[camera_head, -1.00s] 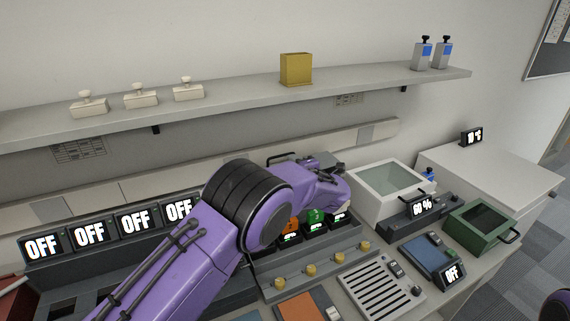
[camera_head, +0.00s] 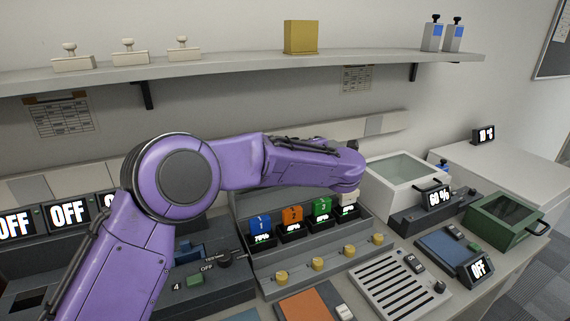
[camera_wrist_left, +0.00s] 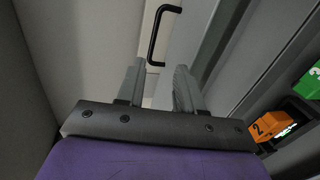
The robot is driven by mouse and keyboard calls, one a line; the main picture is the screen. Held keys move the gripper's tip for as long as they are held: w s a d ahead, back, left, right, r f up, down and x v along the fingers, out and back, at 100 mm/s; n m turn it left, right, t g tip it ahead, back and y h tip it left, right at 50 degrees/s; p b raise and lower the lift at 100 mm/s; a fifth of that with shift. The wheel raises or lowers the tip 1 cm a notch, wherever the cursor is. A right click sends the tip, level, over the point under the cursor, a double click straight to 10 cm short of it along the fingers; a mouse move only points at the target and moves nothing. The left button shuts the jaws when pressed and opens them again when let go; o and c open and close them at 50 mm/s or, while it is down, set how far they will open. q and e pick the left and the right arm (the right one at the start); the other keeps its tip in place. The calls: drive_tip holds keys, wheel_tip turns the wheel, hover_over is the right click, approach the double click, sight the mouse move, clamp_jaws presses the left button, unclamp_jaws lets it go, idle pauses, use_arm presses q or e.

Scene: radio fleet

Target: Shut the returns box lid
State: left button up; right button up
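A white box (camera_head: 390,194) with a clear grey lid panel (camera_head: 408,172) stands right of centre; its lid looks closed. No label shows which is the returns box. My left arm reaches rightward above the radio rack, and its fingers are hidden in the head view. In the left wrist view my left gripper (camera_wrist_left: 158,88) is open and empty. A black handle (camera_wrist_left: 154,42) on a pale surface lies beyond its fingertips, apart from them. My right gripper is out of view.
Numbered radios, including a blue one (camera_head: 260,224), an orange one (camera_head: 292,214) and a green one (camera_head: 322,207), stand in a rack under my left arm. A shelf (camera_head: 220,76) runs above. A white cabinet top (camera_head: 520,166) is mostly clear.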

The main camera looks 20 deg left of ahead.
use_arm(q)
drive_tip(key=shift+m+y, duration=0.3)
drive_tip(key=p+x, duration=0.1)
drive_tip(key=x, duration=0.2)
drive_tip(key=p+x, duration=0.1)
drive_tip(key=x, duration=0.2)
drive_tip(key=p+x, duration=0.1)
drive_tip(key=x, duration=0.3)
drive_tip(key=shift+s+a+r, duration=0.15)
drive_tip(key=shift+r, duration=0.2)
clamp_jaws()
drive_tip(key=shift+f, duration=0.1)
idle(0.4)
